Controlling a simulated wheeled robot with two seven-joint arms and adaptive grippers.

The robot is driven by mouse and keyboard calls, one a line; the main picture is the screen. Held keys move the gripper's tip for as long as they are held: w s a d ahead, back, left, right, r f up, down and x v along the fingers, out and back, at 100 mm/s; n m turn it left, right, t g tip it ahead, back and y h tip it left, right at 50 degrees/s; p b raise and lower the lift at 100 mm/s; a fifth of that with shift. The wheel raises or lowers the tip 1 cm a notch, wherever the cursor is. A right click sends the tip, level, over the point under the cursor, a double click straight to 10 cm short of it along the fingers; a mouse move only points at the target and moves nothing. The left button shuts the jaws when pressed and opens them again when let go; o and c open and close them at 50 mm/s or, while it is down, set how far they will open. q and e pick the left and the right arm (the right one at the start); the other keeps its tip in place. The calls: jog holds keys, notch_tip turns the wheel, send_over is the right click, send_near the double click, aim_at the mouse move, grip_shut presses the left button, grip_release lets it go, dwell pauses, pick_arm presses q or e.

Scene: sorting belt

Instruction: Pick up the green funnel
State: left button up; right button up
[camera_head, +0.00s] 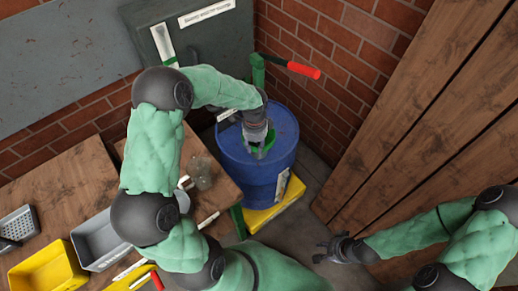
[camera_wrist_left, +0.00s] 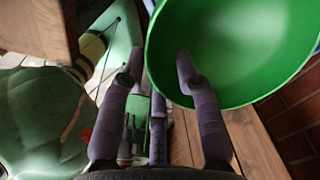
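The green funnel (camera_head: 262,149) is at the top of the blue barrel (camera_head: 229,150), partly hidden by my left gripper (camera_head: 257,139). In the left wrist view, the funnel (camera_wrist_left: 240,50) is close up, with its round rim filling the upper right. My left gripper's fingers (camera_wrist_left: 155,85) are spread apart at the rim. One finger overlaps the funnel's inside and another is left of the rim; I cannot tell whether they touch it. My right gripper (camera_head: 328,250) is empty above the floor, its fingers apart.
A red-handled lever (camera_head: 303,70) stands behind the barrel by the brick wall. A yellow base (camera_head: 272,212) is beneath it. The wooden table (camera_head: 65,190) at left holds a yellow bin (camera_head: 45,275), a grey bin (camera_head: 97,240) and a glass jar (camera_head: 201,174). Wooden planks (camera_head: 420,110) stand at right.

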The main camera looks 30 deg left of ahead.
pick_arm(q)
jog(key=shift+f, duration=0.3)
grip_shut()
jog(key=shift+r, duration=0.1)
notch_tip(320, 180, up, 10)
jog(key=p, duration=0.3)
jog(key=c, duration=0.6)
grip_release()
grip_shut()
